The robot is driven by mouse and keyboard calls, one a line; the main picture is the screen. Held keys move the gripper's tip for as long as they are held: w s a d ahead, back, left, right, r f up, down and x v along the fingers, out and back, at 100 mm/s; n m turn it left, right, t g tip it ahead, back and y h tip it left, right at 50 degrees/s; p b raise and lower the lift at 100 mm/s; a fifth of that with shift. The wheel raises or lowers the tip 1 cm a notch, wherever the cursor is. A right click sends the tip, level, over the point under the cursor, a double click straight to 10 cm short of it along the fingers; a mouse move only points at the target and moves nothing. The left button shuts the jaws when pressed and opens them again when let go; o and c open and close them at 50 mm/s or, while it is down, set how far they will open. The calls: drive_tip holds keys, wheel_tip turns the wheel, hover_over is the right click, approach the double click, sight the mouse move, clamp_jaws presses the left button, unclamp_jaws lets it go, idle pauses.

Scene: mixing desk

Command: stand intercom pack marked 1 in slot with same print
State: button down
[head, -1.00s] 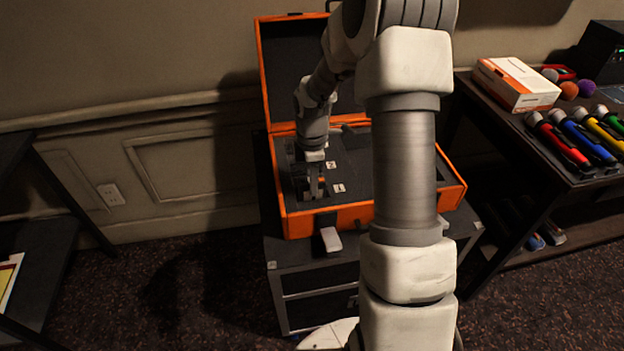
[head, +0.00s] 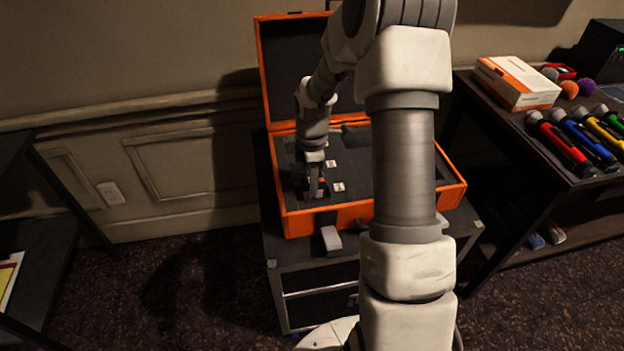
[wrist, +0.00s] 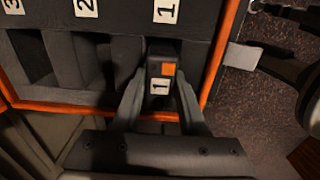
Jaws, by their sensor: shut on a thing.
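The intercom pack (wrist: 160,68) is dark, with an orange patch and a white label printed 1. My gripper (wrist: 160,105) is shut on it, one finger on each side, in the wrist view. In the head view my gripper (head: 315,190) points down into the orange case (head: 352,218). The pack's far end meets the slot beside the foam label 1 (wrist: 166,11); how deep it sits is hidden. The label 1 also shows in the head view (head: 338,187).
Slots by the labels 2 (wrist: 85,8) and 3 (wrist: 13,6) look empty in the wrist view. The case's orange wall runs close beside the gripper. A table with a white-orange box (head: 516,83) and several coloured microphones (head: 556,143) stands at the right.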

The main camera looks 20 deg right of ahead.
drive_tip(key=shift+c, duration=1.8)
unclamp_jaws()
drive_tip(key=shift+f, duration=0.1)
